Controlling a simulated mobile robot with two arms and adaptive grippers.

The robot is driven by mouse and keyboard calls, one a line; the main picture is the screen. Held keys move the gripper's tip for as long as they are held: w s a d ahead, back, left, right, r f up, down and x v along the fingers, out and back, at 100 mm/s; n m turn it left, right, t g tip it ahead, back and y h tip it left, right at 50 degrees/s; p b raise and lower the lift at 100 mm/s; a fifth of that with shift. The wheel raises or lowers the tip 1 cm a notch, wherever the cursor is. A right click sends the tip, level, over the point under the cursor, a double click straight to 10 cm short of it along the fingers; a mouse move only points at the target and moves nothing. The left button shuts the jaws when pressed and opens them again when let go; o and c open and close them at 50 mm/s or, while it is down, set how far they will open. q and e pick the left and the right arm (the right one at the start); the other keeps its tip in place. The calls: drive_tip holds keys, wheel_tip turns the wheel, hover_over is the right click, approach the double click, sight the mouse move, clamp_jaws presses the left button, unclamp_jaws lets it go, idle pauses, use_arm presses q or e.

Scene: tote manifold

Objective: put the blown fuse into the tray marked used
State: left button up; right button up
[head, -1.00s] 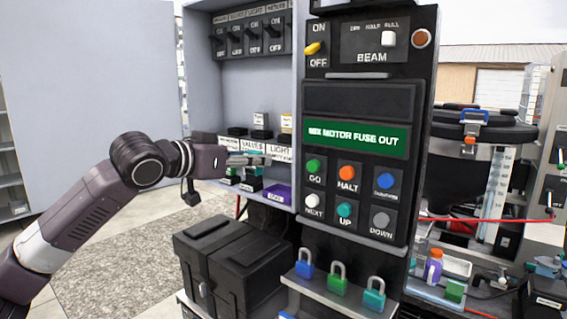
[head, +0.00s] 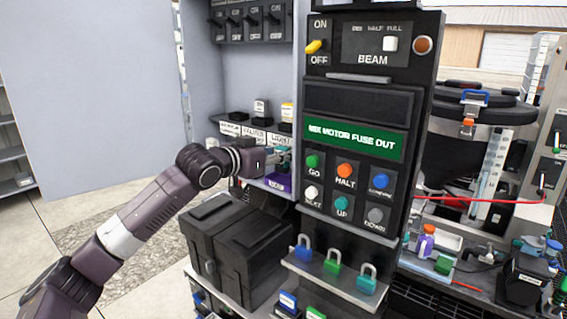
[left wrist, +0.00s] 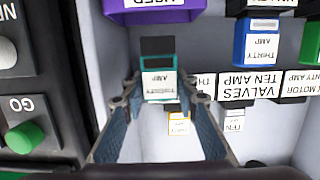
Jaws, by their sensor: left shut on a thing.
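My left gripper (left wrist: 160,98) is shut on a teal fuse (left wrist: 158,80) with a dark end and a white label, whose wording is hard to read. In the head view the left gripper (head: 277,160) is inside the grey cabinet, just above the purple tray, and mostly covers the fuse. The purple tray marked used (head: 278,183) sits at the front of the cabinet shelf, beside the control panel. It also shows at the top of the left wrist view (left wrist: 150,10), apart from the fuse. My right gripper is not in view.
The black control panel (head: 372,110) stands close to the right of the gripper; its display (head: 354,138) reads that the mix motor fuse is out. Labelled fuse holders (head: 252,131) line the shelf behind. A blue fuse (left wrist: 256,42) stands nearby. A black case (head: 240,240) is below.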

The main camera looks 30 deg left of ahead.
sight(279, 166)
use_arm(q)
wheel_tip(279, 166, down, 3)
drive_tip(key=shift+w+d+r+p, duration=0.1)
drive_tip(key=shift+r+p, duration=0.05)
drive_tip(key=shift+p, duration=0.25)
drive_tip(key=shift+w+p, duration=0.15)
drive_tip(key=shift+p, duration=0.25)
drive_tip(key=shift+w+f, duration=0.15)
drive_tip(key=shift+f, duration=0.3)
drive_tip(key=o, duration=1.1)
